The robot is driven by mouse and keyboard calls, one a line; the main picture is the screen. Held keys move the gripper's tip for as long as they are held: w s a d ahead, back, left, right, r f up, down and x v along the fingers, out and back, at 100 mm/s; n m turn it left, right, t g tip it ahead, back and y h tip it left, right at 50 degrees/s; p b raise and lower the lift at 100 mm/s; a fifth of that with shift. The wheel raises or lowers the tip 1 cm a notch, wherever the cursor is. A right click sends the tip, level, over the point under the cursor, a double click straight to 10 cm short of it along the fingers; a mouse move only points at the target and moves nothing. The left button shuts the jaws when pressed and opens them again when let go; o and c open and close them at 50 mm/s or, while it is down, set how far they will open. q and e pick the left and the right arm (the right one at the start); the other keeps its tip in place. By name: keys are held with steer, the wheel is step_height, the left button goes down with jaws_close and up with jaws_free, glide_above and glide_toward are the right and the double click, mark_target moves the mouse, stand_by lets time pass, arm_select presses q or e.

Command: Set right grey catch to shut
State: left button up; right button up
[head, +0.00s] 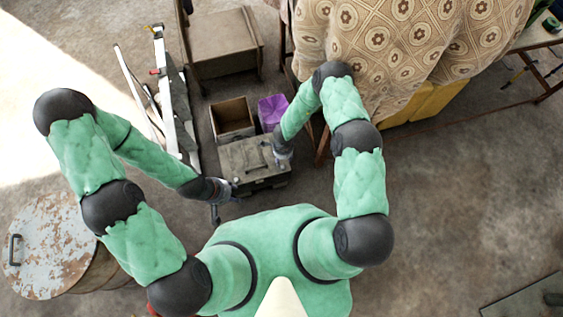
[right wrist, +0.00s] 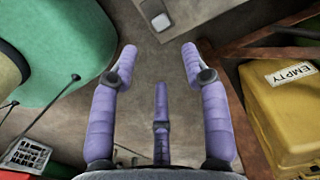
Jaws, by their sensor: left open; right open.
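A dark grey case (head: 255,165) with a handle on its lid lies on the floor in front of me in the head view. Its catches are too small to tell apart there. My right gripper (head: 282,157) is at the case's right side; I cannot tell whether it touches. In the right wrist view my right gripper (right wrist: 160,65) is open, with nothing between its fingers. A small pale grey metal piece (right wrist: 157,15) shows beyond the fingertips; I cannot tell if it is the catch. My left gripper (head: 226,190) is open by the case's front left corner.
An open cardboard box (head: 232,118) and a purple crate (head: 271,112) stand behind the case. A ladder (head: 165,95) is to the left. A cloth-covered table (head: 400,45) is at the right. A yellow container (right wrist: 285,115) marked EMPTY is right of my right gripper.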

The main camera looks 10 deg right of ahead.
mark_target(283, 167)
step_height(283, 167, down, 11)
steer(key=b, duration=0.4)
steer(key=shift+w+b, duration=0.15)
steer(key=shift+b, duration=0.25)
jaws_close()
